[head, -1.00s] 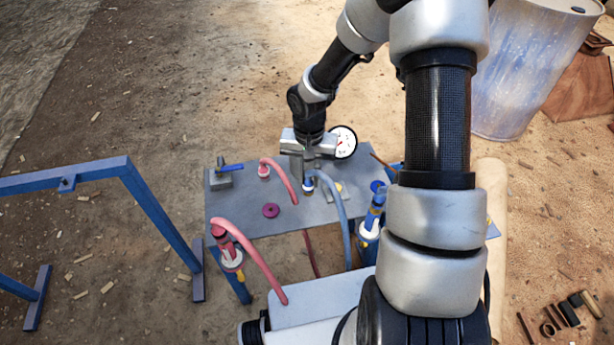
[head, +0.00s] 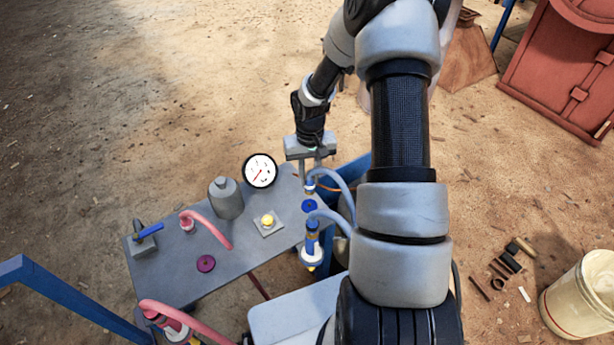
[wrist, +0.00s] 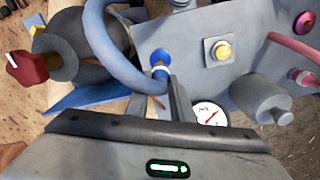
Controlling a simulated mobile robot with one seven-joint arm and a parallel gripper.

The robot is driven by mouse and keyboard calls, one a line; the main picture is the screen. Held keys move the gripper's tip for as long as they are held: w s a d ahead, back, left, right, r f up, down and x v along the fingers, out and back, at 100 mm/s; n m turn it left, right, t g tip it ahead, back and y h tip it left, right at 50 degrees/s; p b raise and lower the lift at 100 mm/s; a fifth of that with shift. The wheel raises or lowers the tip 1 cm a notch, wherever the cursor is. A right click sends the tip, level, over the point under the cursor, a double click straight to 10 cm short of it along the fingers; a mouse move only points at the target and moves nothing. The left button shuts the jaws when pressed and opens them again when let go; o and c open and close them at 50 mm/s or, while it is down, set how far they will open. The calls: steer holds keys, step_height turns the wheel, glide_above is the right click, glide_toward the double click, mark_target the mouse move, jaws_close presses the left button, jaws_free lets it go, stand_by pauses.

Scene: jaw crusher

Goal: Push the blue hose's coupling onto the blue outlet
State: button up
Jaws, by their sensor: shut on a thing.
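My gripper (head: 318,168) is shut on the blue hose's coupling (head: 310,187), a small blue piece with a white band. In the wrist view the coupling (wrist: 160,73) sits at the fingertips. The blue hose (head: 338,180) arches right from it, and the hose (wrist: 97,35) curves left in the wrist view. A round blue disc (head: 309,206), apparently the blue outlet, lies on the grey table just below the coupling in the head view. In the wrist view the disc (wrist: 160,56) shows right behind the coupling. Whether they touch cannot be told.
The grey table (head: 180,285) also bears a dial gauge (head: 259,171), a grey cylinder (head: 226,198), a yellow button (head: 267,220), a purple disc (head: 206,264) and a blue-handled valve (head: 147,232). A red hose (head: 208,230) and a second blue coupling (head: 312,238) stand nearby.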

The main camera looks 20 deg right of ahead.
mark_target(309, 189)
steer(key=shift+f+b, duration=2.05)
steer(key=shift+f, duration=0.85)
steer(key=shift+f+b, duration=0.5)
steer(key=shift+f, duration=0.1)
steer(key=o, duration=1.1)
steer(key=shift+r, duration=0.1)
step_height(309, 189, up, 17)
steer(key=p, duration=0.3)
steer(key=shift+r, duration=0.15)
